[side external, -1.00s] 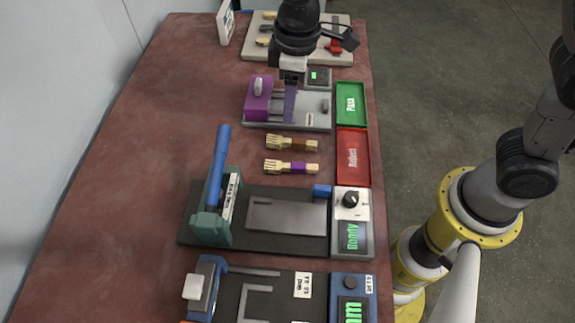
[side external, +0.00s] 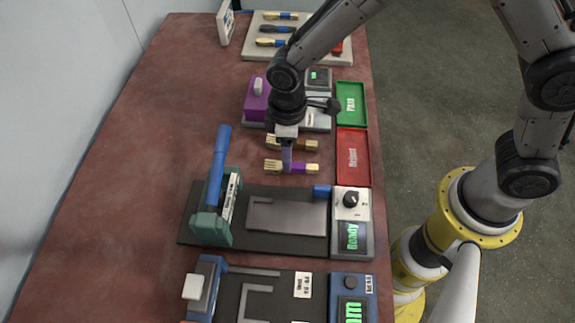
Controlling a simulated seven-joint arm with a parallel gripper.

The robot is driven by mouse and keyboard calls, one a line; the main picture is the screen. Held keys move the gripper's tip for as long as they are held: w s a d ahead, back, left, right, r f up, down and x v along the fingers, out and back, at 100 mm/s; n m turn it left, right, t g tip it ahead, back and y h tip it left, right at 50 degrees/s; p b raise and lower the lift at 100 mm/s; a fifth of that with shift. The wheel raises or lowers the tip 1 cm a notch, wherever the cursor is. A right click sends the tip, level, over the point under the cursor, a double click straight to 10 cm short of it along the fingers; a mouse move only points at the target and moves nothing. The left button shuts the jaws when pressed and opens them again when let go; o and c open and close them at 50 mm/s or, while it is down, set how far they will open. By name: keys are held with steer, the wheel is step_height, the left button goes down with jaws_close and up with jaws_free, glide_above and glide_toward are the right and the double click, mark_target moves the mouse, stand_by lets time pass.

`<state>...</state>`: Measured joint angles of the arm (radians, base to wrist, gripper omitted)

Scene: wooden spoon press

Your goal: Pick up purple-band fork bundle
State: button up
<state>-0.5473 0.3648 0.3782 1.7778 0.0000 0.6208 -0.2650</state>
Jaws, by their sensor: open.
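The purple-band fork bundle (side external: 305,168) lies flat on the red-brown table, its tines to the left and a purple band around its handle. A second fork bundle with a brown band (side external: 304,145) lies just behind it, partly hidden by my gripper. My gripper (side external: 287,170) points down at the purple-band bundle, over the part left of its band. Its jaws are open. Whether the fingers straddle or touch the bundle cannot be told from this side.
A press with a blue lever (side external: 217,165) stands just in front. A purple clamp fixture (side external: 256,100) is behind. A red Reject tray (side external: 353,155) and a green Pass tray (side external: 350,103) line the right edge. Open table (side external: 120,180) lies to the left.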

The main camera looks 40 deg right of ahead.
step_height(320, 180, down, 3)
steer(key=shift+f, duration=0.2)
jaws_close()
stand_by(0.3)
